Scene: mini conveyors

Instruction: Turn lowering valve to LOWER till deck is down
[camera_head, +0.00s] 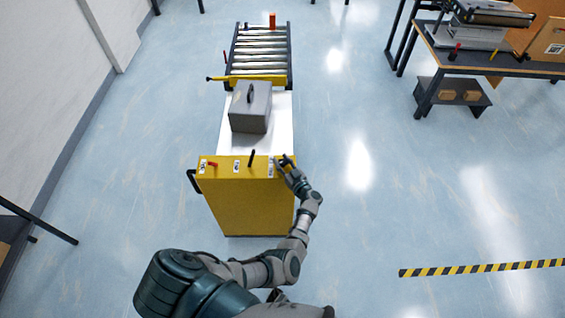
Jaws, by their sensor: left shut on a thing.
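A yellow lift cart (248,205) stands in front of me, with a white deck (228,140) behind its yellow control panel. The deck carries a grey case (250,108) with a dark handle. My left gripper (284,162) is at the right end of the panel, shut on the small control there, which I take as the lowering valve. The fingers mostly hide the valve, and its setting is too small to read. A red lever (212,164) and a black lever (251,158) stand on the panel to the left. My right gripper is not in view.
A roller conveyor (259,50) adjoins the far end of the deck, with a yellow bar (250,79) across its near end. A dark workbench (470,62) stands at the upper right. A white wall (45,70) runs along the left. The floor right of the cart is clear.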

